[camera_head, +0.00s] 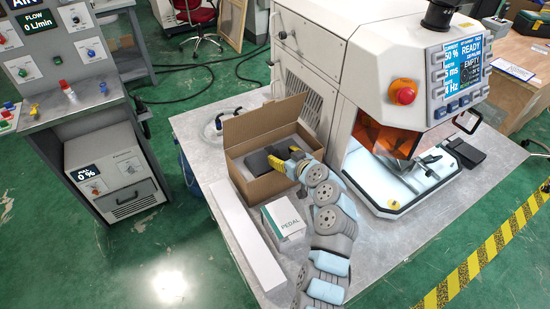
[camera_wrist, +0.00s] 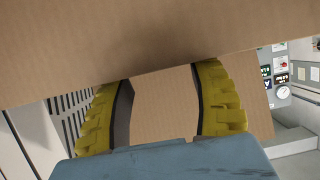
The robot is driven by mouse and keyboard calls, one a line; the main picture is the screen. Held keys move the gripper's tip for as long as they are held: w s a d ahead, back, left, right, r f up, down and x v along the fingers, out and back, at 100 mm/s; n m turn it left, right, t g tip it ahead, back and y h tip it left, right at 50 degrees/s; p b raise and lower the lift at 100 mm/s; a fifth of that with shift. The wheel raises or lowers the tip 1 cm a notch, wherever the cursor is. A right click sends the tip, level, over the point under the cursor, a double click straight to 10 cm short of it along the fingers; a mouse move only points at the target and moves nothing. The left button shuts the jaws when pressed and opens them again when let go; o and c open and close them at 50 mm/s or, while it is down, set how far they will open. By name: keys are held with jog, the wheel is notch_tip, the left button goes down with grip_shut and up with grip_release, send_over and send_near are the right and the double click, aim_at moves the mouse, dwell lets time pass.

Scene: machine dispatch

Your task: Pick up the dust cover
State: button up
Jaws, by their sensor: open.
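A dark grey, flat item (camera_head: 258,161), possibly the dust cover, lies inside an open cardboard box (camera_head: 268,120) on the table in the head view. My gripper (camera_head: 284,157) is at the right side of this item, inside or just over the box. In the wrist view my gripper (camera_wrist: 162,95) has its two yellow fingers spread apart, with only plain cardboard visible between them. A cardboard face fills the top of that view. The dark item does not show clearly there, and I cannot tell whether a finger touches it.
A white box marked PEDAL (camera_head: 287,218) and a long white box (camera_head: 246,238) stand in front of the cardboard box. A white machine (camera_head: 372,70) with an orange window stands close on the right. A black pedal-like item (camera_head: 466,153) lies beside the machine.

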aim_at(276, 152)
jog(key=shift+w+a+f, duration=0.35)
jog(key=shift+w, duration=0.1)
jog(key=shift+b+x, duration=0.45)
jog(key=shift+x, duration=1.55)
grip_shut()
